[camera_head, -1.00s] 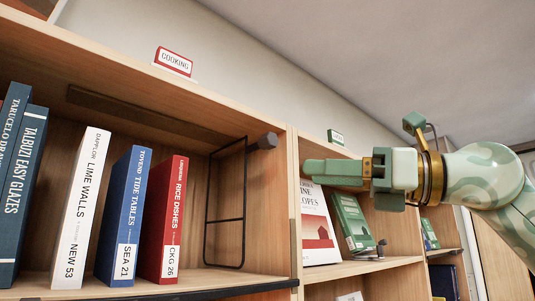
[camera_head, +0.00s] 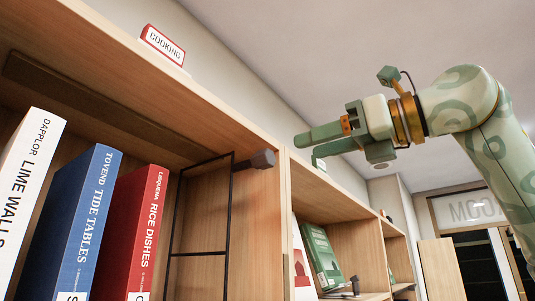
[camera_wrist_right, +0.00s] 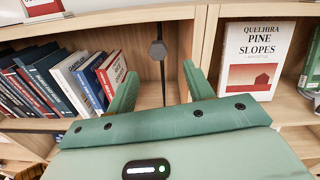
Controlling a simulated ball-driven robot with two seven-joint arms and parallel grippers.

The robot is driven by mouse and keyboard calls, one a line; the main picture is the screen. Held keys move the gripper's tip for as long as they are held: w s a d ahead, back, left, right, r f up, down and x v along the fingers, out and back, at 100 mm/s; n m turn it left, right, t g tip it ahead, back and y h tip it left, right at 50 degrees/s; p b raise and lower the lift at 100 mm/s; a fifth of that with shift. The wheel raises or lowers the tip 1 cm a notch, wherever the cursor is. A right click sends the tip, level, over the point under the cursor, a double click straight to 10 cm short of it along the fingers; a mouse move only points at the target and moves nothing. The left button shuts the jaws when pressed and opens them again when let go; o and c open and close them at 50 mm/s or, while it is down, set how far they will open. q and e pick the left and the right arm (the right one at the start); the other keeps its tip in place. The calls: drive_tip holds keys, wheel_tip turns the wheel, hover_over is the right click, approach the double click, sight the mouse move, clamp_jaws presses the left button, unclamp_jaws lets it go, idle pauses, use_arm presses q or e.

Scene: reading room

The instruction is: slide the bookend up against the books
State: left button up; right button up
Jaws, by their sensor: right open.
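The bookend (camera_head: 229,215) is a black wire frame with a dark hexagonal knob (camera_head: 262,159), standing upright at the right of the shelf bay. In the right wrist view the knob (camera_wrist_right: 158,50) is ahead of my gripper, with a gap between the bookend and the books. The nearest book is the red "Rice Dishes" (camera_head: 132,232); left of it are the blue "Tide Tables" (camera_head: 78,222) and white "Lime Walls" (camera_head: 28,180). My right gripper (camera_head: 304,149) is open and empty, right of the knob and apart from it; its fingers (camera_wrist_right: 161,82) flank the bookend's line in the right wrist view. My left gripper is out of view.
An upright divider (camera_head: 285,225) closes the bay just right of the bookend. The neighbouring bay holds a green book (camera_head: 322,258) and the "Pine Slopes" book (camera_wrist_right: 253,58). A red "Cooking" sign (camera_head: 163,44) stands on top of the shelf. Room is free above the shelf.

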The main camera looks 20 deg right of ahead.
sight(271, 156)
drive_tip(key=p+x, duration=0.1)
drive_tip(key=x, duration=0.7)
drive_tip(key=shift+a+r+p, duration=0.1)
drive_tip(key=shift+a+p, duration=0.2)
drive_tip(key=shift+p, duration=0.1)
drive_tip(key=shift+w+a, duration=0.2)
drive_tip(key=shift+w, duration=0.05)
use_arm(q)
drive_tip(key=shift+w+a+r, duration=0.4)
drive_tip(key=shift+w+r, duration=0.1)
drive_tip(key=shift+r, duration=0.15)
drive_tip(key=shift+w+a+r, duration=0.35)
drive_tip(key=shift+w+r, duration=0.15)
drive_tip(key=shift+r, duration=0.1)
use_arm(e)
drive_tip(key=shift+w+a, duration=0.25)
drive_tip(key=shift+w, duration=0.25)
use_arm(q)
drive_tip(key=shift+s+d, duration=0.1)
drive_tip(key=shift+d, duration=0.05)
use_arm(e)
clamp_jaws()
